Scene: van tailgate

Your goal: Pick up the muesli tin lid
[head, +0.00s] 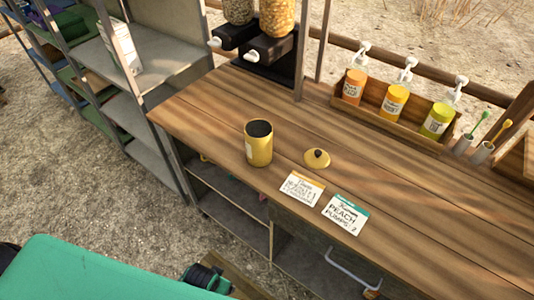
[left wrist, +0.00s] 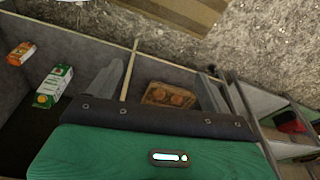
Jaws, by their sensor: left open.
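The muesli tin lid (head: 317,158) is a round yellow lid with a dark knob, lying flat on the wooden counter in the head view. Left of it and apart stands an upright yellow tin (head: 259,143), its top dark and uncovered. In the left wrist view my left gripper (left wrist: 160,74) is open, with its grey fingers apart and nothing held. That view shows neither lid nor tin, so the gripper is away from them. My right gripper is in no view.
Two cards (head: 302,188) (head: 345,214) lie in front of the lid. A wooden rack (head: 420,125) of pump bottles and a dispenser (head: 268,52) stand behind. The counter right of the lid is clear. The wrist view shows cartons (left wrist: 54,86) and a tray of orange items (left wrist: 170,95).

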